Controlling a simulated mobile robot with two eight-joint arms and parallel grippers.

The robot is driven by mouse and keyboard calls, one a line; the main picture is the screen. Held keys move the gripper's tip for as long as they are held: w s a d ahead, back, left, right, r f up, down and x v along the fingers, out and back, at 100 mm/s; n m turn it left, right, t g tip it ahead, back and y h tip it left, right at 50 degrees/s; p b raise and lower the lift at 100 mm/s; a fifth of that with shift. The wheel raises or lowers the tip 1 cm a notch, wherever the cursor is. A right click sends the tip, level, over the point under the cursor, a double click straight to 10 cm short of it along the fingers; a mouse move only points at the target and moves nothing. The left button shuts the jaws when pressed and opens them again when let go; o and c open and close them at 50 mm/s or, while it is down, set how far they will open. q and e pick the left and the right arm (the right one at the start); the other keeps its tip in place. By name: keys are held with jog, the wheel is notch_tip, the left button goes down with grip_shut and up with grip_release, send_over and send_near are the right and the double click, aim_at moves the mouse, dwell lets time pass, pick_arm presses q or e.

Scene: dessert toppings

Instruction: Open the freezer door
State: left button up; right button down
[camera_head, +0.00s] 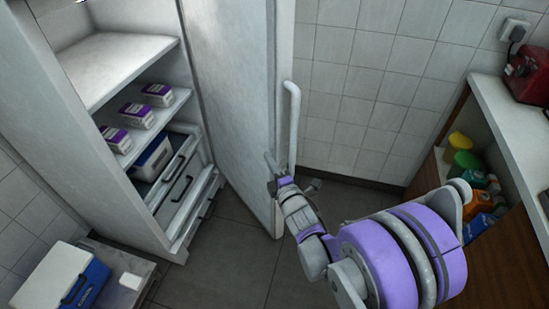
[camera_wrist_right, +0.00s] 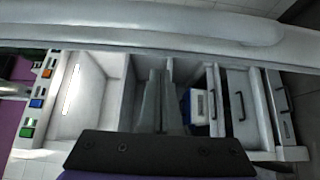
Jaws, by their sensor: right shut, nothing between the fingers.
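The freezer (camera_head: 85,130) stands open at the left, its shelves and drawers exposed. Its door (camera_head: 232,90) is swung out to the right, well apart from the cabinet. A white vertical handle (camera_head: 293,125) is on the door's outer side. My right gripper (camera_head: 272,168) is shut and empty at the door's free edge, close to the lower end of the handle; whether it touches the door I cannot tell. In the right wrist view the shut fingers (camera_wrist_right: 160,100) point toward the freezer interior (camera_wrist_right: 88,90), with a pale bar (camera_wrist_right: 150,20) across the top. My left gripper is not in view.
Purple-and-white boxes (camera_head: 138,115) and a blue-and-white box (camera_head: 153,155) sit inside the freezer. A blue cooler with a white lid (camera_head: 55,275) is at lower left. A counter (camera_head: 510,125) with shelved bottles (camera_head: 466,163) stands at right. Floor (camera_head: 225,255) before the freezer is clear.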

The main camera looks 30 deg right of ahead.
jog(key=shift+d, duration=0.9)
jog(key=shift+d, duration=0.1)
